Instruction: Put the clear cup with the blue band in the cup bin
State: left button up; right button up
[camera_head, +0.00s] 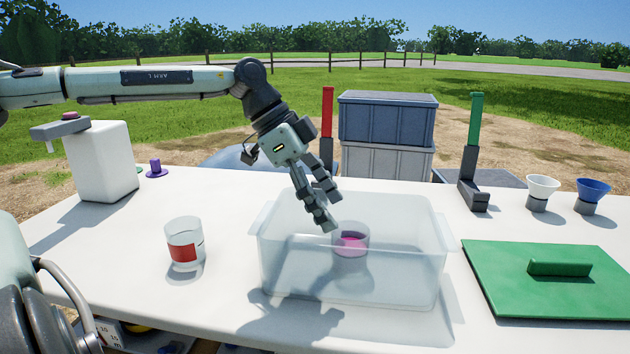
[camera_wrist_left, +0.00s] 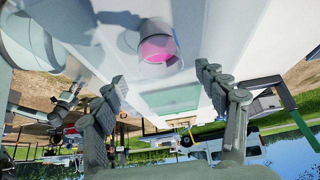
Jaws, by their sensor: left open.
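My left gripper (camera_head: 329,208) is open and empty, over the bin, just above and left of this cup. Its fingers are apart in the left wrist view (camera_wrist_left: 161,72), with the cup beyond the tips. Another clear cup, with a red band (camera_head: 185,246), stands upright on the table left of the bin. My right gripper is not in view.
A green lid with a handle (camera_head: 545,280) lies right of the bin. A white funnel (camera_head: 542,188) and a blue funnel (camera_head: 592,192) stand at the back right. A white box-shaped dispenser (camera_head: 100,162) stands at the left. Stacked grey crates (camera_head: 387,135) are behind the table.

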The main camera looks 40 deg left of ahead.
pick_arm(q)
jog(key=shift+v, duration=2.25)
